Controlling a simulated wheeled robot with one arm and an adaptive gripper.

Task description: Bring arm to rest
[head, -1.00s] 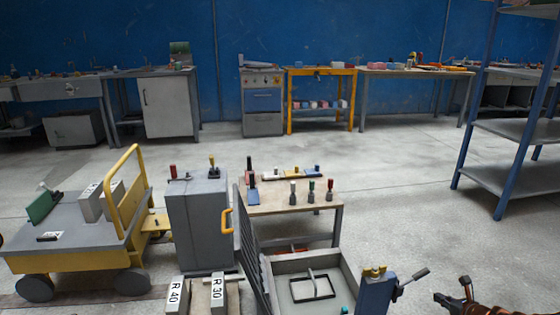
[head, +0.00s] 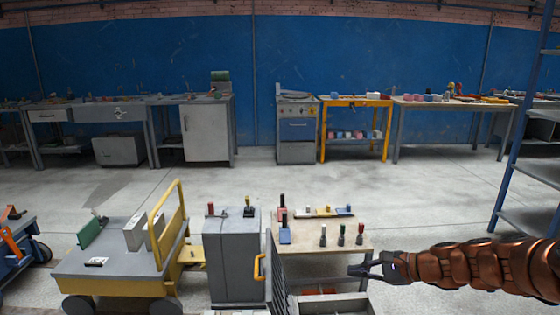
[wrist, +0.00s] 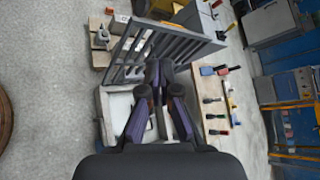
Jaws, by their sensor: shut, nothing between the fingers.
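My arm reaches in from the right edge of the head view, with copper-brown ribbed links. My gripper (head: 360,270) is at its left end, in front of the small wooden-topped table (head: 310,240). It is shut and empty. In the wrist view my gripper (wrist: 158,75) has its dark purple fingers together, pointing at a grey slatted grate (wrist: 160,50). A pale tray-like mould (wrist: 118,105) lies below the fingers, partly hidden by them. Whether the fingers touch the grate cannot be told.
A grey cabinet (head: 232,262) with a yellow handle stands left of the table. Farther left is a yellow trolley (head: 115,290). Several coloured-handled tools stand on the table. A blue-posted shelf (head: 515,165) is at the right. Open floor (head: 350,190) lies toward the back workbenches.

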